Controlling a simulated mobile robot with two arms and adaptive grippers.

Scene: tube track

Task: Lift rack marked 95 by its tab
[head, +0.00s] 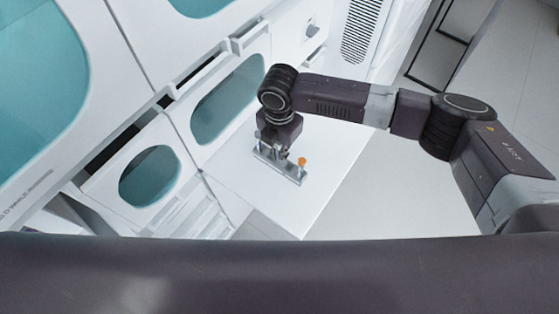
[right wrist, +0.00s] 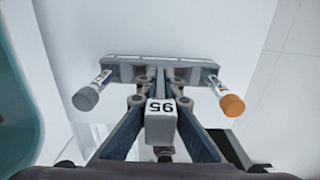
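The rack (right wrist: 118,72) is a grey bar with a tube at each end in the right wrist view. One tube has a grey cap (right wrist: 86,98), the other an orange cap (right wrist: 232,105). Its upright tab (right wrist: 161,121) carries a white label reading 95. My right gripper (right wrist: 161,88) is over the rack's middle, its two fingers closed in on either side of the tab. In the head view the rack (head: 291,174) is under my right gripper (head: 272,150), which hides part of it. I cannot tell whether the rack touches the surface. My left gripper is not seen.
A white work surface (head: 315,146) lies around and under the rack, mostly clear. White cabinets with teal windows (head: 230,98) stand close on the left. Pale floor (head: 400,190) lies to the right. My own dark body part fills the bottom of the head view.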

